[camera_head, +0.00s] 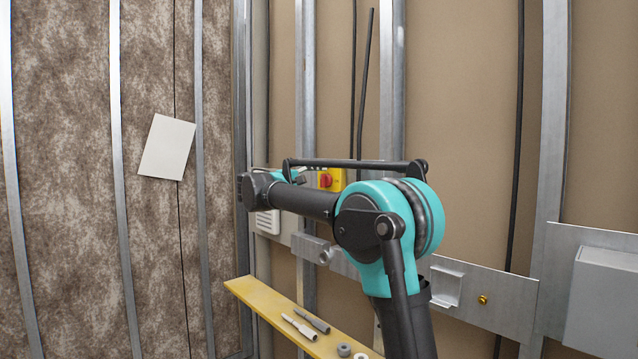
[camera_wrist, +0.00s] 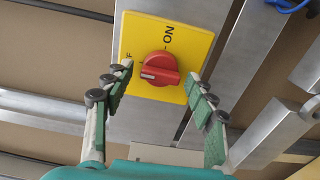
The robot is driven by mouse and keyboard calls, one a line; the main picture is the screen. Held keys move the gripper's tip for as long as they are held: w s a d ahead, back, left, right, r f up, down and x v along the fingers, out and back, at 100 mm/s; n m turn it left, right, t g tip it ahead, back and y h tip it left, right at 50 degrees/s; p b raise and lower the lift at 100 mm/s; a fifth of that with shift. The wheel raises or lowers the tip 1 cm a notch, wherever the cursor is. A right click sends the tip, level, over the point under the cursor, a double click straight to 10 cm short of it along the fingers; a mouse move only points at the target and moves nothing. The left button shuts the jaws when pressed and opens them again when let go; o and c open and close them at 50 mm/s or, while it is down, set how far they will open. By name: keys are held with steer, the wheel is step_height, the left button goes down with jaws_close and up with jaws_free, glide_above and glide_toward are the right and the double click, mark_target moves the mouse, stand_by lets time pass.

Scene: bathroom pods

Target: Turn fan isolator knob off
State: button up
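The fan isolator is a yellow square plate (camera_wrist: 195,42) with a red rotary knob (camera_wrist: 160,69) at its middle. "ON" is readable at the plate's top, and part of another label shows at its left edge. In the head view the yellow plate (camera_head: 337,177) and red knob (camera_head: 325,180) show just behind my arm, partly covered. My gripper (camera_wrist: 160,92) is open in the wrist view, with green-padded fingers on either side of the knob. I see gaps between the fingers and the knob, and nothing is held. In the head view my gripper is mostly hidden by the arm.
A yellow shelf (camera_head: 262,301) below holds tools (camera_head: 312,322) and small rings (camera_head: 344,350). Metal studs (camera_head: 306,80) and black cables (camera_head: 364,85) run up the wall. A grey box (camera_head: 603,300) is at the right. A white sheet (camera_head: 167,147) is on the left wall.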

steer(key=v, duration=1.2)
steer(key=s+d+f+m+g+y, duration=0.15)
steer(key=s+d+f, duration=0.25)
steer(key=d+f, duration=0.45)
steer(key=s+d+f+g+y, duration=0.25)
steer(key=s+d+f, duration=0.2)
steer(key=f, duration=0.65)
steer(key=s+d+f+m+g+y, duration=0.1)
steer(key=s+d+f+g+y, duration=0.15)
steer(key=d+f, duration=0.6)
steer(key=s+a+f+m+y, duration=0.2)
steer(key=s+f+m+y, duration=0.3)
steer(key=s+f, duration=1.8)
steer(key=f+y, duration=0.2)
steer(key=y, duration=0.1)
steer(key=shift+s+a, duration=0.3)
steer(key=shift+s, duration=0.05)
steer(key=shift+w, duration=0.1)
